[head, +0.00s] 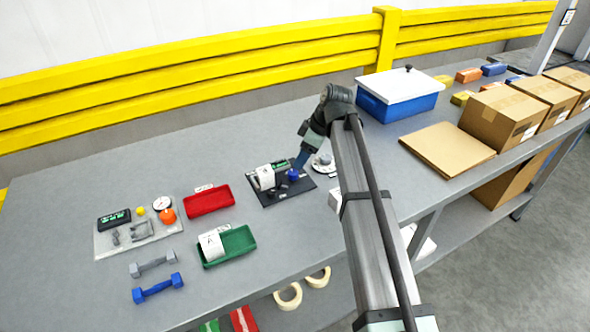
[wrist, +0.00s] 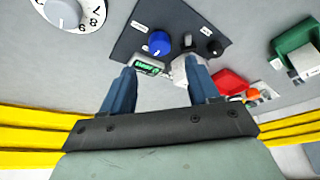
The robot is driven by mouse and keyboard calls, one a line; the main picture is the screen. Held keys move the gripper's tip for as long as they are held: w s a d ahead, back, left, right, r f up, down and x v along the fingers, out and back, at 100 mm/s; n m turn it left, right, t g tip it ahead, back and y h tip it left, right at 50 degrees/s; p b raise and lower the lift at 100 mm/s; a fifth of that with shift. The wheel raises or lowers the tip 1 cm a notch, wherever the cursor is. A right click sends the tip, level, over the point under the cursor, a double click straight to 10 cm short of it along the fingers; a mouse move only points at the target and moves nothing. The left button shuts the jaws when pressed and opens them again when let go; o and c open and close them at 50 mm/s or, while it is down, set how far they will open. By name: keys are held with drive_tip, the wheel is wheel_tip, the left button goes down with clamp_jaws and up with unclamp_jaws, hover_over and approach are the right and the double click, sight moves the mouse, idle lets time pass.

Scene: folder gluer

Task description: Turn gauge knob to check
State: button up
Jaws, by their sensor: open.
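A dark panel (head: 269,196) lies on the grey bench and carries a round blue knob (head: 292,175), a small green-lit display (head: 280,164) and a pale block (head: 265,178). In the wrist view the blue knob (wrist: 159,43) sits just beyond my fingertips, and the display (wrist: 149,67) shows between the fingers. A white numbered dial with a grey knob (wrist: 63,12) is at the upper left there; it also stands right of the panel in the head view (head: 323,163). I cannot tell which knob is the gauge's. My gripper (wrist: 160,66) is open and empty, pointing down over the panel.
A red tray (head: 209,202) and a green tray (head: 228,247) lie left of the panel. A grey board (head: 110,242) with small parts is farther left. A blue box with a white lid (head: 400,95) stands behind at right. Yellow rails (head: 190,85) run along the back.

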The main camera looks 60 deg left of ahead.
sight(293, 172)
drive_tip(key=x, duration=0.7)
drive_tip(key=shift+f, duration=0.15)
drive_tip(key=c, duration=1)
